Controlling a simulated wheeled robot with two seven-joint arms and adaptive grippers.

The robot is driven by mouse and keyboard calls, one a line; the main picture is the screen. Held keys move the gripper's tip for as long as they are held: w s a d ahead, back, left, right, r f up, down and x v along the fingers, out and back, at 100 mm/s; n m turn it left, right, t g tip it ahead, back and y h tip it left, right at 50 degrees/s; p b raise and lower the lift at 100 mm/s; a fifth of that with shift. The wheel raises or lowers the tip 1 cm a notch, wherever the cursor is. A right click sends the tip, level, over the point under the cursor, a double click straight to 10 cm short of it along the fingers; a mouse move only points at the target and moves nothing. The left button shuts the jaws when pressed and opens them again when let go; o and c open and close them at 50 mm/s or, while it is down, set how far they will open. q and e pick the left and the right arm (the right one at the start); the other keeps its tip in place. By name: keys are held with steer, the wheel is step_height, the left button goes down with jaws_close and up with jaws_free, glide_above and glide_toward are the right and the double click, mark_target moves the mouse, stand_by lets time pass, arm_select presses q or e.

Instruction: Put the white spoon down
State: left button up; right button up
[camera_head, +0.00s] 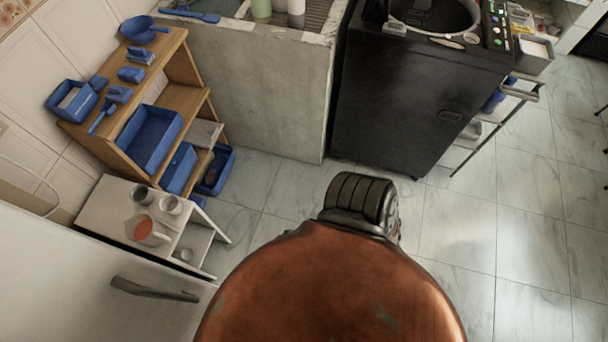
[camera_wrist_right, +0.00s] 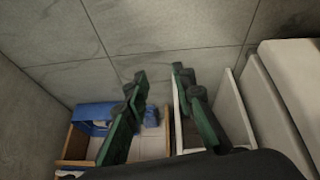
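I cannot make out a white spoon for certain in either view. A small pale elongated thing (camera_head: 447,43) lies at the front edge of the top of the black washer; it is too small to identify. My right gripper (camera_wrist_right: 159,72) shows in the right wrist view with its two green fingers apart and nothing between them. It is above the floor, near the white shelf unit and the wooden shelf. Neither gripper shows in the head view, so my left gripper is out of sight.
The black washer (camera_head: 420,100) stands beside a concrete sink block (camera_head: 250,90). A wooden shelf (camera_head: 180,70) holds blue bins and tools. A low white shelf (camera_head: 100,215) carries cups and a jug (camera_head: 147,230). A white door with a dark handle (camera_head: 155,290) is at lower left. Tiled floor (camera_head: 460,235) is clear at right.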

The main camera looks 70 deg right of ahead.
steer(key=s+d+f+g, duration=0.1)
steer(key=s+f, duration=0.2)
steer(key=s, duration=0.7)
steer(key=s+d+f+g, duration=0.1)
steer(key=s+f, duration=0.3)
steer(key=s, duration=0.7)
steer(key=s+d+f+g, duration=0.1)
steer(key=s+f+g, duration=0.2)
steer(key=s, duration=0.8)
steer(key=shift+d+f+m, duration=0.25)
steer(key=shift+f+m, duration=0.05)
steer(key=shift+f, duration=0.35)
